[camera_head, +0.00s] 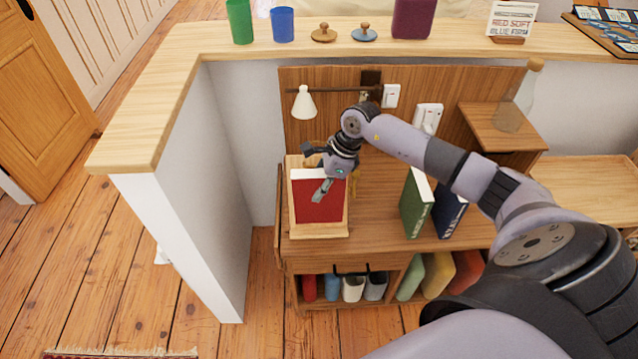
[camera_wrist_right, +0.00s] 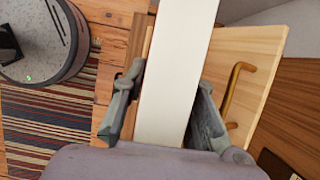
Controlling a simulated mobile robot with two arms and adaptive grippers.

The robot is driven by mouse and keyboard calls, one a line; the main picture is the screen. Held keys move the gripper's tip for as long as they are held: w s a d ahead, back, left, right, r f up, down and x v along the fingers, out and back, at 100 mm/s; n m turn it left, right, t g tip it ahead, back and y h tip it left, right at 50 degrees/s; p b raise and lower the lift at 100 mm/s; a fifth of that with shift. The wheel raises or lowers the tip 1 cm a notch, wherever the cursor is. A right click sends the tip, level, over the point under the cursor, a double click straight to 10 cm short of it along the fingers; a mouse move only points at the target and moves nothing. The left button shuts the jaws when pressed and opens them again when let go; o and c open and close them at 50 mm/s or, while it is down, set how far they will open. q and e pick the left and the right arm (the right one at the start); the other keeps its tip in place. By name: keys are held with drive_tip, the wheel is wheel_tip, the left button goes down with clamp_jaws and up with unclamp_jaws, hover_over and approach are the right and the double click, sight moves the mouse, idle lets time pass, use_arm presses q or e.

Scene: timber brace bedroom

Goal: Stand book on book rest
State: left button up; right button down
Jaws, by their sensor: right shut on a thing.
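The red book (camera_head: 318,211) with a white page edge is at the wooden book rest (camera_head: 320,231), its red cover facing up and toward me. My right gripper (camera_head: 322,190) is shut on the book at its upper part. In the right wrist view the book's white edge (camera_wrist_right: 176,60) runs between the two fingers of my gripper (camera_wrist_right: 168,80). The rest's pale board (camera_wrist_right: 262,60) and a brass hook show beside it there. I cannot tell whether the book bears on the rest's ledge. My left gripper is not in view.
A green book (camera_head: 416,203) and a dark blue book (camera_head: 449,210) stand on the desk (camera_head: 375,222) right of the rest. A white lamp (camera_head: 303,102) hangs behind. A bottle (camera_head: 520,98) stands on a small shelf. A wall ledge (camera_head: 190,75) runs behind and left.

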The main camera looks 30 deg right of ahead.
drive_tip(key=shift+f+b, duration=1.9)
drive_tip(key=shift+f, duration=0.4)
drive_tip(key=c, duration=1.2)
unclamp_jaws()
drive_tip(key=v, duration=1.2)
